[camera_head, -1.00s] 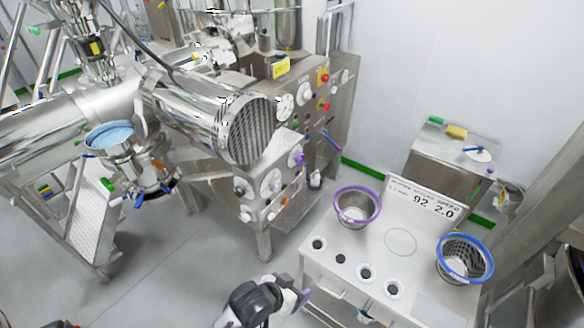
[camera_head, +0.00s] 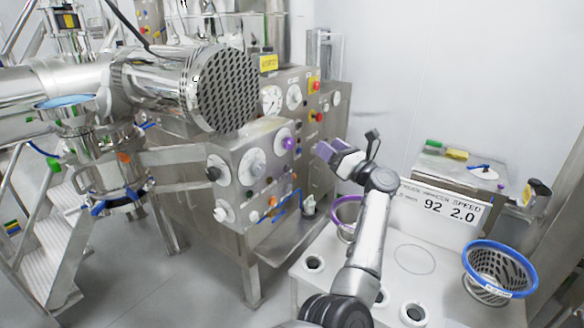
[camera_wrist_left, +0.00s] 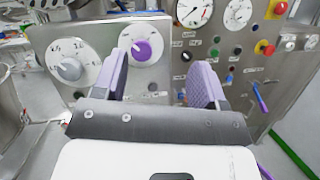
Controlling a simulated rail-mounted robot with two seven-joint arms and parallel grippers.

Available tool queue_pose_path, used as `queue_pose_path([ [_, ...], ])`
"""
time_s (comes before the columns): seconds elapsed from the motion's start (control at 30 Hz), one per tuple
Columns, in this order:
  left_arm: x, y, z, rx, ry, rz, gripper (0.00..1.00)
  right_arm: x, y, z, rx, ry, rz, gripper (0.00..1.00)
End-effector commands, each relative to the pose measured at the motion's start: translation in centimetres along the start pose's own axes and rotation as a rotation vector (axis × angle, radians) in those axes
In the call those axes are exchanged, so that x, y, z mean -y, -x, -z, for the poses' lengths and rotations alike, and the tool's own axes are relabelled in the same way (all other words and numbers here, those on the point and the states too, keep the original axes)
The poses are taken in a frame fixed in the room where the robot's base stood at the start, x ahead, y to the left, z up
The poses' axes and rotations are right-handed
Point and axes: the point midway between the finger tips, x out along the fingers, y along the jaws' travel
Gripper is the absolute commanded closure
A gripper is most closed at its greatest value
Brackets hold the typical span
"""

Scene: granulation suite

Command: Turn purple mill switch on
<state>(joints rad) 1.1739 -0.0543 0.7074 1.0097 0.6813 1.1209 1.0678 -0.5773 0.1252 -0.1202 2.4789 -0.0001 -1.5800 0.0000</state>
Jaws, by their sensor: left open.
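The purple mill switch (camera_head: 288,143) is a round purple knob with a pale pointer on a white dial, on the steel control panel. In the left wrist view the purple knob (camera_wrist_left: 142,50) shows beyond the fingertips, toward the left finger. My left gripper (camera_head: 335,152) has purple finger pads and is right of the knob in the head view, apart from it. In the left wrist view the left gripper (camera_wrist_left: 160,78) is open with nothing between its fingers. My right gripper is not in view.
A grey knob (camera_wrist_left: 69,69) sits left of the purple one. Gauges (camera_wrist_left: 193,10), a red button (camera_wrist_left: 264,47) and a blue-purple lever (camera_wrist_left: 260,97) are to the right. A purple-rimmed basket (camera_head: 345,210) and a blue-rimmed basket (camera_head: 499,270) stand on the table by the arm.

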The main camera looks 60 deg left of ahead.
Motion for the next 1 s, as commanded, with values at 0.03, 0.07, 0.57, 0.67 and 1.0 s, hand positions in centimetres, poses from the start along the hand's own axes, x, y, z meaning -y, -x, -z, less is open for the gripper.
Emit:
queue_pose_path([
  [0.03,0.1,0.6,0.8,-0.071,0.047,-0.026,0.34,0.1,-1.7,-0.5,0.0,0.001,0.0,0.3],
  [0.07,0.1,0.8,0.9,-0.11,0.071,-0.043,0.34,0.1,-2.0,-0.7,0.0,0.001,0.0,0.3],
  [0.57,-1.0,-0.2,2.0,-0.324,0.186,-0.142,0.34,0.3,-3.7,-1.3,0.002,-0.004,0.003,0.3],
  [0.67,-1.2,-2.0,2.6,-0.323,0.186,-0.143,0.34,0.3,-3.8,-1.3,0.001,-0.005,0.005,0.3],
  [1.0,-1.8,-7.7,4.5,-0.322,0.185,-0.141,0.34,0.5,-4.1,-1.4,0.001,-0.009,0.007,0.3],
])
